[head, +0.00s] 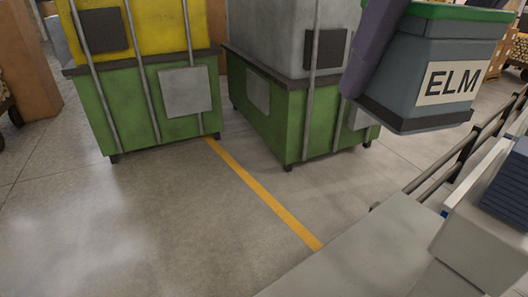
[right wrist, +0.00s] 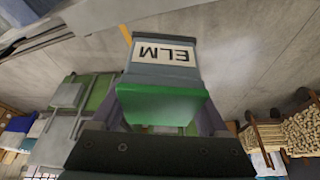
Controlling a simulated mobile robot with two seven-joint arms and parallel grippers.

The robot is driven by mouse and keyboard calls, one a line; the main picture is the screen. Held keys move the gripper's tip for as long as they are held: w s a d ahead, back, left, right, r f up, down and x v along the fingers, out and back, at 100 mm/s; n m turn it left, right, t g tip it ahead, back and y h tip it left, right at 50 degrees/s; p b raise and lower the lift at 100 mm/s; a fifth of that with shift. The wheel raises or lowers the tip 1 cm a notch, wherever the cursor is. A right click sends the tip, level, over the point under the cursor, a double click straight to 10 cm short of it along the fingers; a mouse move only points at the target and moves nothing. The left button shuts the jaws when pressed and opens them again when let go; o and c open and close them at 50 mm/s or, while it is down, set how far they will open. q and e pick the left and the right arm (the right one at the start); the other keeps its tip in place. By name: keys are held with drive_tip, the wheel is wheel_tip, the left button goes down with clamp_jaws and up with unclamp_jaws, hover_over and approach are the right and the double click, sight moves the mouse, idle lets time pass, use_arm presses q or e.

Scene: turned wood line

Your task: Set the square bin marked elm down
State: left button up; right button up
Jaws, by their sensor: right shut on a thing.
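The square bin marked elm (head: 428,65) is blue-grey with a green rim, a dark band near its base and a white ELM label. It hangs in the air at the upper right of the head view. My right gripper (head: 375,55) is shut on it, with one purple finger showing along its left side. In the right wrist view the bin (right wrist: 165,75) sits between both fingers of the gripper (right wrist: 163,113), its label upside down in the picture. What is inside the bin is hidden. My left gripper is not in view.
A green-based machine with a yellow top (head: 140,28) and another with a grey top (head: 270,38) stand behind. A yellow line (head: 262,193) crosses the concrete floor, which is clear at the left. Dark rails (head: 470,145) run at the right. Stacked logs (right wrist: 305,130) show in the wrist view.

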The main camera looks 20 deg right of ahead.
drive_tip(key=s+a+f+n+g+y+b, duration=0.1)
drive_tip(key=f+n+b, duration=0.3)
drive_tip(key=f+b, duration=0.5)
drive_tip(key=s+a+f+n+y+b, duration=0.1)
drive_tip(key=f+b, duration=0.8)
drive_tip(key=f, duration=1.2)
drive_tip(key=s+a+f+n+g+y+b, duration=0.1)
drive_tip(key=s+a+f+n+y+b, duration=0.1)
drive_tip(key=f+n+b, duration=0.6)
drive_tip(key=shift+s+a+f+g+b, duration=0.15)
drive_tip(key=shift+a+f, duration=0.3)
drive_tip(key=shift+f, duration=0.75)
drive_tip(key=shift+s+a+f+g+b, duration=0.15)
drive_tip(key=shift+a+f, duration=0.35)
drive_tip(key=shift+f, duration=0.7)
drive_tip(key=shift+s+a+f+b, duration=0.2)
drive_tip(key=shift+a+f, duration=0.25)
drive_tip(key=shift+f, duration=0.75)
drive_tip(key=shift+f+b, duration=0.6)
drive_tip(key=shift+f, duration=1.8)
drive_tip(key=o, duration=1.6)
drive_tip(key=shift+f, duration=0.1)
drive_tip(key=shift+c, duration=0.2)
